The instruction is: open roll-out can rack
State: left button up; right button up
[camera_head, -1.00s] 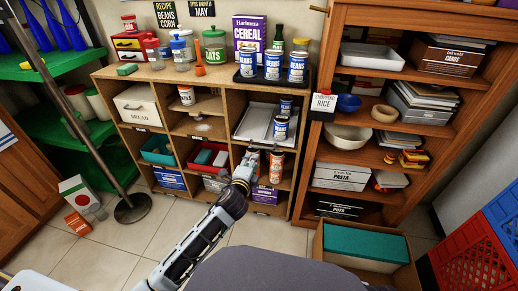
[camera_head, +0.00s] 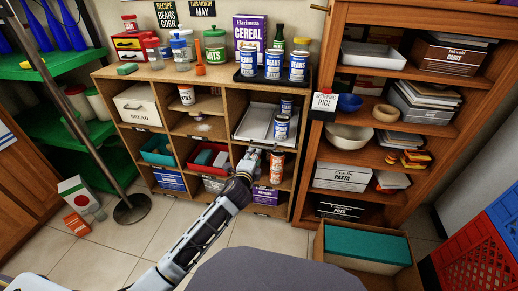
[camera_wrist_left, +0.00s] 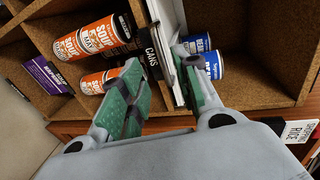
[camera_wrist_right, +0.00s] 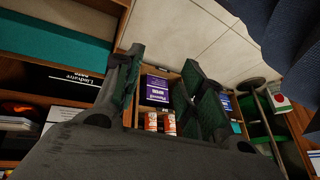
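The can rack (camera_head: 256,124) is a pale tray in the upper right compartment of the low shelf unit. Blue-and-white cans (camera_head: 281,128) stand at its right side. In the left wrist view its dark front edge has a "CANS" label (camera_wrist_left: 152,62). My left gripper (camera_head: 262,151) is at the rack's front edge. Its green-padded fingers (camera_wrist_left: 160,88) are spread, with the labelled edge in the gap between them; I cannot tell whether they touch it. My right gripper (camera_wrist_right: 163,65) is open and empty, outside the head view, pointing toward the shelves from farther off.
Orange soup cans (camera_wrist_left: 88,40) stand in the compartment below the rack, close to my left fingers. A tall wooden shelf (camera_head: 311,165) adjoins on the right, with a "Shopping rice" note (camera_head: 323,105). A box with a teal top (camera_head: 366,246) is on the floor. Floor at left is partly clear.

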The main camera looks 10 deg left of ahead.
pick_arm(q)
jog(key=shift+b+x, duration=1.65)
jog(key=shift+x, duration=3.05)
jog(key=shift+w, duration=0.2)
pick_arm(e)
notch_tip(320, 180, down, 8)
jog(key=a+t+y, duration=0.1)
jog(key=shift+a+r+m+t, duration=0.2)
jog(key=shift+m+t, duration=0.1)
jog(key=shift+m, duration=0.1)
jog(key=shift+w+r, duration=0.1)
pick_arm(q)
grip_shut()
